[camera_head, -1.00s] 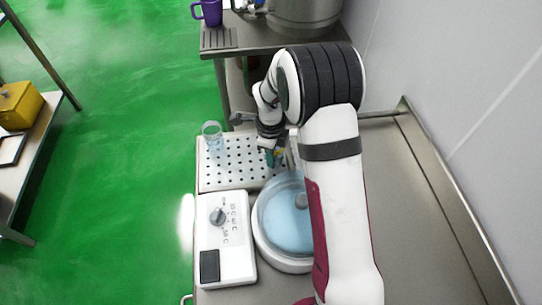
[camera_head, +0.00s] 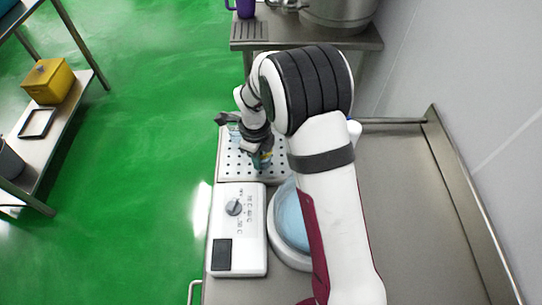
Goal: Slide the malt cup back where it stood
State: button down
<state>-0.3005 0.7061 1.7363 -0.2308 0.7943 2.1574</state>
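A clear, bluish cup (camera_head: 234,136) stands at the far left of the perforated steel tray (camera_head: 226,172); I cannot tell whether it is the malt cup. My gripper (camera_head: 262,164) points down over the tray, to the right of and nearer than the clear cup. Its fingertips are small and dark, so their gap and anything between them cannot be made out. A white rounded thing (camera_head: 355,131) shows partly behind my arm at the right; what it is cannot be told.
A white control box (camera_head: 239,230) with a knob and a round blue-topped device (camera_head: 291,222) stand in front of the tray. A purple mug (camera_head: 246,8) and a steel pot (camera_head: 340,12) stand on the back table. The steel counter (camera_head: 410,210) is clear at right.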

jog(key=shift+s+a, duration=0.25)
jog(key=shift+a, duration=0.9)
jog(key=shift+s+a, duration=0.2)
jog(key=shift+a, duration=0.9)
jog(key=shift+s+a, duration=0.25)
jog(key=shift+a, duration=0.9)
jog(key=c, duration=1)
grip_release()
notch_tip(320, 180, up, 16)
jog(key=shift+s, duration=0.15)
jog(key=shift+f, duration=0.1)
